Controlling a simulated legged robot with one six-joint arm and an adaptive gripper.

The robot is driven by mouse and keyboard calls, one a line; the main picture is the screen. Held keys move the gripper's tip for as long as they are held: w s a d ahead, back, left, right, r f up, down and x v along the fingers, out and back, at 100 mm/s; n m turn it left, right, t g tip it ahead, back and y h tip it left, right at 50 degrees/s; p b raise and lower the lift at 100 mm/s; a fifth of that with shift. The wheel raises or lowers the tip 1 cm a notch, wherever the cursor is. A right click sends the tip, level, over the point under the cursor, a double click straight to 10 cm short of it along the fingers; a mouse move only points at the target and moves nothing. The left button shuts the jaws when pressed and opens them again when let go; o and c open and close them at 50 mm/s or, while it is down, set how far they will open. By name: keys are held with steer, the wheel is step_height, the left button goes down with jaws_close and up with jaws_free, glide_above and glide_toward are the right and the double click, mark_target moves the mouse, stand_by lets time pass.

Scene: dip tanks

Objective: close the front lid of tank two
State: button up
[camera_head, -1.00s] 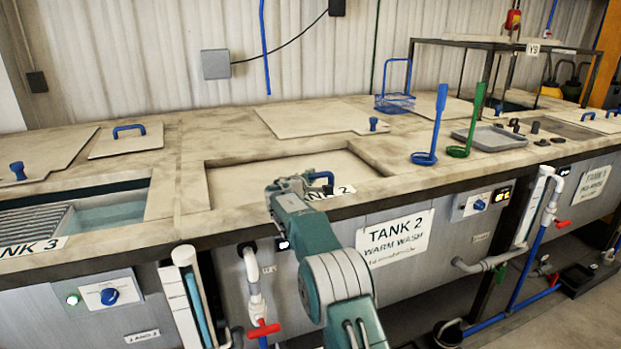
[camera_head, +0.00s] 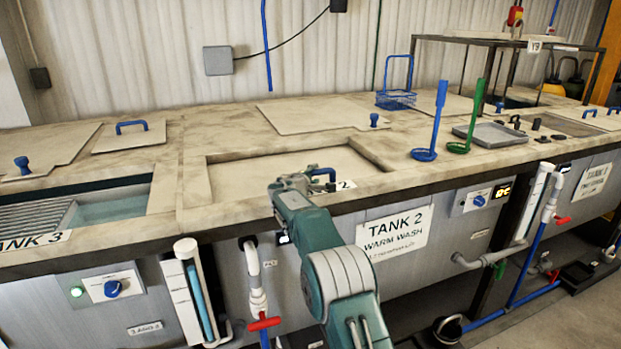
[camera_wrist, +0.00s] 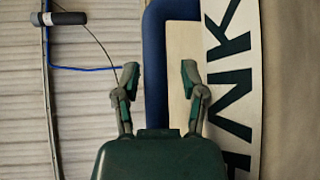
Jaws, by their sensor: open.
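Tank two bears a white TANK 2 WARM WASH sign (camera_head: 394,235) on its front. A beige panel, which looks like its front lid (camera_head: 255,171), shows inside the recessed front opening, below the surrounding rim. A blue handle (camera_head: 331,175) stands at the near edge of this opening. My gripper (camera_head: 303,183) is at the handle, just left of it. Contact cannot be told. My arm hides part of the near rim.
A flat rear lid (camera_head: 310,114) with a blue knob lies behind the opening. Blue (camera_head: 428,135) and green (camera_head: 470,125) upright tools and a grey tray (camera_head: 491,134) stand to the right. Tank three's open bath (camera_head: 110,207) is at left. A red-handled valve (camera_head: 263,323) sits below.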

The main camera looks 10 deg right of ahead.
steer(key=v, duration=1.2)
steer(key=shift+f, duration=0.1)
